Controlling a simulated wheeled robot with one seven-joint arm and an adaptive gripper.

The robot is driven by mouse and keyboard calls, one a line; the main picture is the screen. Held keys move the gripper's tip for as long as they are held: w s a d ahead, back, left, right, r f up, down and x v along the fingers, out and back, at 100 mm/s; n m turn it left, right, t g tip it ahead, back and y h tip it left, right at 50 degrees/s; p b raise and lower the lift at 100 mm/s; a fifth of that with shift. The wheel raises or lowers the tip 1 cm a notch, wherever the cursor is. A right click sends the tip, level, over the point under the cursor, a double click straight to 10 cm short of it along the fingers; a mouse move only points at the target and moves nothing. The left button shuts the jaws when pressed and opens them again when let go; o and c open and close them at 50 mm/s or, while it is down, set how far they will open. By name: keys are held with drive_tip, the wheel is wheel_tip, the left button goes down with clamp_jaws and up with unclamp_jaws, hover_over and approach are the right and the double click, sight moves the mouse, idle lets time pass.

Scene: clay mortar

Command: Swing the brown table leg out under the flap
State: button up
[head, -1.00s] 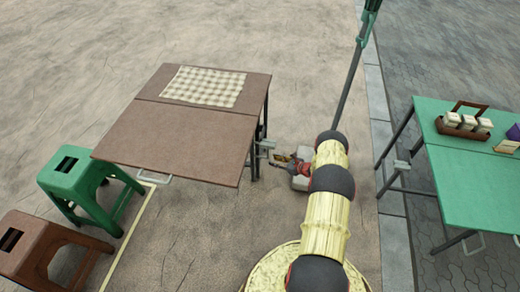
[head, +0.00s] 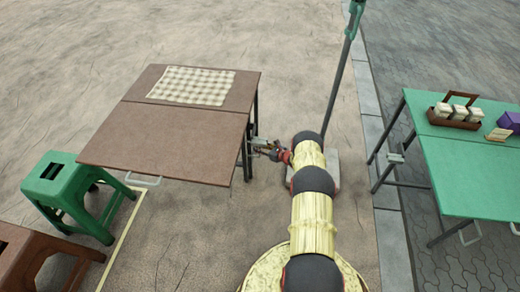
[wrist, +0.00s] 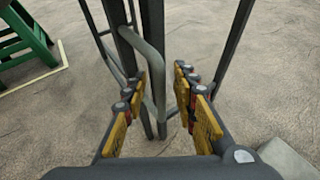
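The brown table (head: 185,130) stands left of centre in the head view. Its near flap (head: 165,140) looks level with the rest of the top. The dark table leg (head: 247,160) is under the right edge, and it shows upright in the wrist view (wrist: 127,55). A bent grey tube handle (wrist: 157,75) is beside the leg. My gripper (head: 262,146) is at the table's right side. In the wrist view my gripper (wrist: 164,80) is open, with the handle between its fingers and no clear grip on it. The leg's join to the flap is hidden.
A checked cloth (head: 195,85) lies on the far part of the brown table. A green stool (head: 70,190) and a brown stool (head: 40,260) stand at left. A green table (head: 475,160) with a condiment caddy (head: 455,116) is at right. The ground behind is clear.

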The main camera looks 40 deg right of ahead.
drive_tip(key=c, duration=0.3)
drive_tip(key=c, duration=0.4)
clamp_jaws()
